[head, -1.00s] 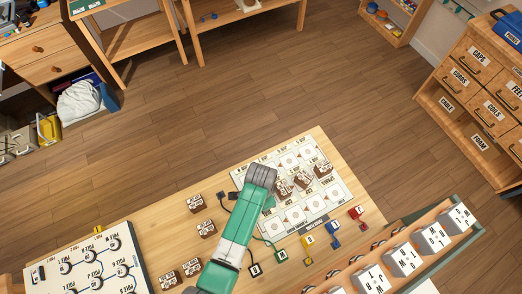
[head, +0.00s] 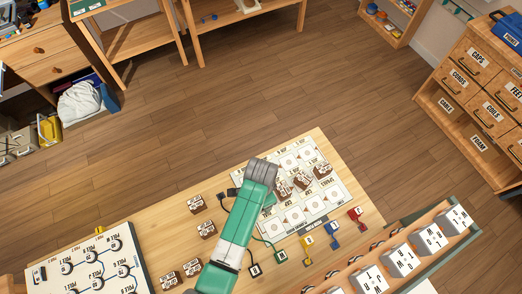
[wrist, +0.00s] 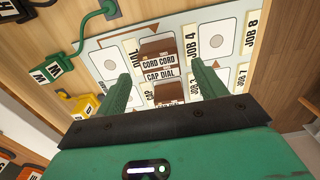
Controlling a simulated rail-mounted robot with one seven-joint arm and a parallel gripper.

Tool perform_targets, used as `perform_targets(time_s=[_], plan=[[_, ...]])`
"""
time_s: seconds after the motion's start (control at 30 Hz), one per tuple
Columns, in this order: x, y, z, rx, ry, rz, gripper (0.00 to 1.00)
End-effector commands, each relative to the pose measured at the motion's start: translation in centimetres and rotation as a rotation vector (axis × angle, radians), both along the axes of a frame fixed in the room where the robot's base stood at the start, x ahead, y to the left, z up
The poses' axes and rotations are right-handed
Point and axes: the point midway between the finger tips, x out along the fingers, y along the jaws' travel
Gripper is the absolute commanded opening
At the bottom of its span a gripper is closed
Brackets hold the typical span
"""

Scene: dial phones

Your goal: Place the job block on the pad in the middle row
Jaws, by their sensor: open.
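The pad board (head: 341,190) lies on the wooden table and carries white pads in rows with job labels. Brown-and-white blocks (head: 322,171) stand in its middle row; which one is the job block I cannot tell. In the wrist view, a block (wrist: 158,50) printed with cord and cap dial words sits near the JOB 4 label. A second one beneath it is partly hidden by my gripper's body. My gripper (wrist: 162,85) is open above the board, with its green fingers on either side of these blocks and no clear contact. In the head view my arm hides the fingers.
Loose brown blocks (head: 195,203) stand on the table left of my arm. Coloured tags, including a yellow (head: 308,242) and a red one (head: 356,214), lie along the board's near edge. A rack of large grey lettered cubes (head: 401,259) is at lower right. A diagram board (head: 88,262) is at lower left.

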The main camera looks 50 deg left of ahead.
Motion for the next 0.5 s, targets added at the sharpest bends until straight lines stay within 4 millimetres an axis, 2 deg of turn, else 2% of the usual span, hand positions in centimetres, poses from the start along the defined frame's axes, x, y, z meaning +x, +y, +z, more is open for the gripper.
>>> perform_targets(time_s=[0.03,0.2,0.33,0.5], plan=[[0.1,0.0,1.6,0.002,-0.003,0.0,0.7],[0.0,0.0,5.5,0.002,-0.001,-0.001,0.7],[0.0,0.0,7.3,0.001,-0.001,-0.001,0.7],[0.0,0.0,8.0,0.0,0.0,-0.001,0.7]])
